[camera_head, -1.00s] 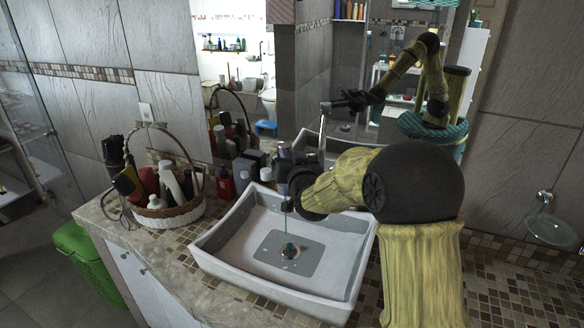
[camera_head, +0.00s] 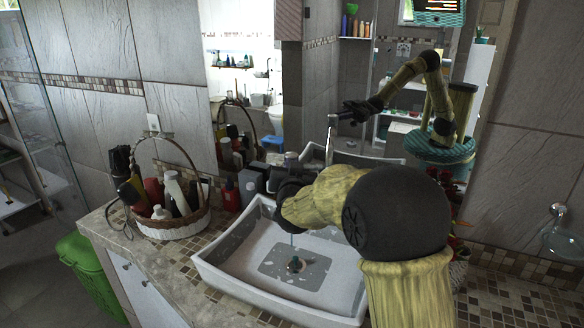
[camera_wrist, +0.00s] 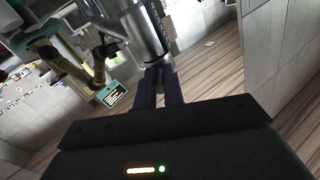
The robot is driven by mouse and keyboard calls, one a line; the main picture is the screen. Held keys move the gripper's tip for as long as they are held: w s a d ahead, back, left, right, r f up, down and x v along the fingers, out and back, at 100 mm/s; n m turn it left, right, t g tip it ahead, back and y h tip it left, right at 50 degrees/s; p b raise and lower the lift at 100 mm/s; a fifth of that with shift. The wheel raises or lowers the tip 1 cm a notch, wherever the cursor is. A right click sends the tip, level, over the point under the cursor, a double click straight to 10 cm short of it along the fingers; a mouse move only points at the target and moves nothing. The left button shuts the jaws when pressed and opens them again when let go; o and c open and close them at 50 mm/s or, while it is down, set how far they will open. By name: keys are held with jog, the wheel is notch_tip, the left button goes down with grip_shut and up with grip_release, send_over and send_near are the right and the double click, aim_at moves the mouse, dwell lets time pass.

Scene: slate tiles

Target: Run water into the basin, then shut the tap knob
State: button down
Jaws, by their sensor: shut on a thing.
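The white rectangular basin (camera_head: 232,284) sits on the counter, with a grey patch and a drain in its floor. A thin stream of water (camera_head: 292,241) shows above the drain. The metal tap (camera_wrist: 146,34) rises in front of my fingers in the wrist view. In the head view my wrist and arm hide most of it. My gripper (camera_head: 289,180) is at the tap above the back of the basin. In the wrist view my gripper (camera_wrist: 160,82) has its two dark fingers close together on the tap knob, which they mostly hide.
A wicker basket (camera_head: 174,222) of bottles stands left of the basin, with a red bottle (camera_head: 231,196) and other bottles between. A mirror (camera_head: 305,85) behind reflects my arm. A green bin (camera_head: 88,272) stands on the floor at left.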

jog(key=c, duration=1.5)
grip_release()
jog(key=shift+r, duration=0.1)
jog(key=s+d+b, duration=0.1)
jog(key=s+b, duration=0.3)
jog(key=s, duration=1.3)
jog(key=shift+s+d, duration=0.15)
jog(key=shift+d, duration=0.05)
